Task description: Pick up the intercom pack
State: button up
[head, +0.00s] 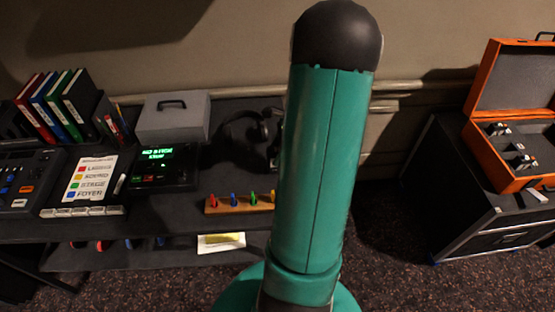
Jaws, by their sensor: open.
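I cannot make out the intercom pack for certain in the head view. A dark headset (245,135) lies on the desk (185,225), partly behind my green arm. A dark unit with a lit green display (160,160) stands left of it. My arm rises through the middle of the picture and hides part of the desk's right end. My gripper is out of the picture.
A grey box with a handle (174,118) stands behind the display. A wooden strip with coloured pegs (238,203) lies near the front edge. Binders (62,100) and a mixer (25,180) are left. An open orange case (515,100) sits on a black cabinet (465,190) right.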

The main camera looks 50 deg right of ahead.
jog(key=c, duration=1.3)
grip_shut()
